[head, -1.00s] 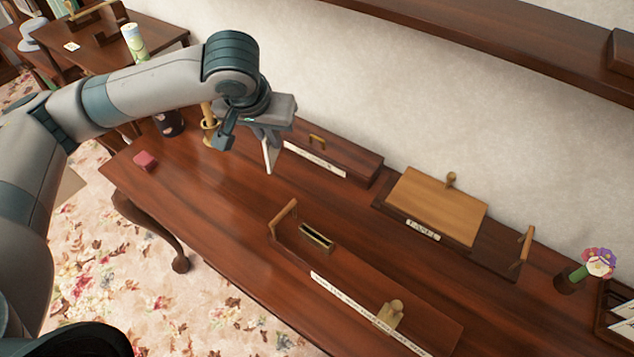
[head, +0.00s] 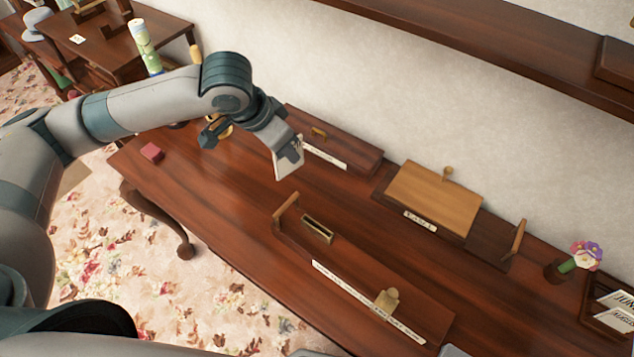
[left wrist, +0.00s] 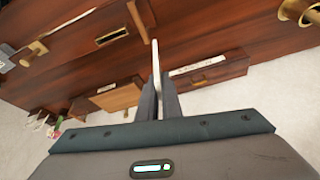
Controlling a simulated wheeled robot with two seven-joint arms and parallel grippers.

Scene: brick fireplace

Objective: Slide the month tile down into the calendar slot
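A thin white tile (head: 287,163) is held upright by my left gripper (head: 287,146), its face partly visible in the head view. In the left wrist view the tile (left wrist: 155,60) shows edge-on between the closed fingers (left wrist: 158,98). The brass-rimmed slot (head: 317,229) is in a dark wooden calendar board (head: 365,262) on the table. The slot also shows in the left wrist view (left wrist: 112,37), left of the tile. The tile is in the air behind and left of the slot, apart from it. My right gripper is not recognisable in view; only grey parts show at the bottom edge.
A wooden handle (head: 286,206) stands at the board's left end, close to the slot. A brass clip (head: 387,299) stands by its white strip. Behind are a long box (head: 335,146) and a light-topped box (head: 434,197). A rack with lettered tiles (head: 618,318) is at right.

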